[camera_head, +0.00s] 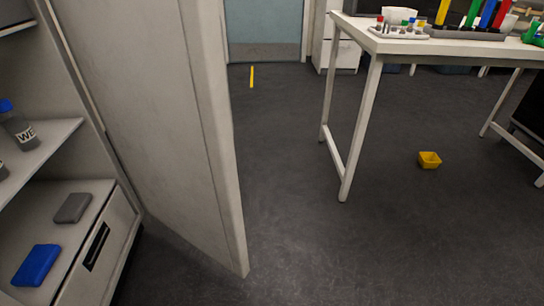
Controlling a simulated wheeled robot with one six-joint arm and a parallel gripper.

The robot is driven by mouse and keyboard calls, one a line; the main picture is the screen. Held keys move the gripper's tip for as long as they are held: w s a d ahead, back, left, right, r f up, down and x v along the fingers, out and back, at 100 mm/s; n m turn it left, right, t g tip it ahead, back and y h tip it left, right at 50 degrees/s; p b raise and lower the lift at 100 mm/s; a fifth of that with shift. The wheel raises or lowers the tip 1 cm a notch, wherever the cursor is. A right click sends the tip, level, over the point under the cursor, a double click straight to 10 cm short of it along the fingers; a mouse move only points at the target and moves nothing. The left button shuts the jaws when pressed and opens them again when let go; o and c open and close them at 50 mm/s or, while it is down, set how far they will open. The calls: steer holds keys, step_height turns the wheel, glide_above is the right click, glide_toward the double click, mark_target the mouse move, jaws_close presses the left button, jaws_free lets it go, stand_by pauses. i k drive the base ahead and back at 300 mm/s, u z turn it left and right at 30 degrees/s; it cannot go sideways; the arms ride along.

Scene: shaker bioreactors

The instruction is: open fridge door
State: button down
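The fridge door (165,120) is a tall off-white panel at the left of the head view. It stands swung out from the cabinet, with its free edge towards the middle of the picture. The open fridge interior shows at the far left, with a shelf (45,150) holding bottles with blue caps (18,125). Lower down lie a blue pack (37,265) and a grey pack (73,208) above a drawer (112,235) with a dark handle slot. The door's handle is not visible. My gripper is not in view.
A white table (400,45) with racks and coloured items stands at the upper right. A blue-grey door (265,25) is at the back. The dark floor between fridge door and table is clear.

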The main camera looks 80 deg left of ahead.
mark_target(154, 73)
steer(key=k, duration=0.85)
steer(key=u, duration=1.1)
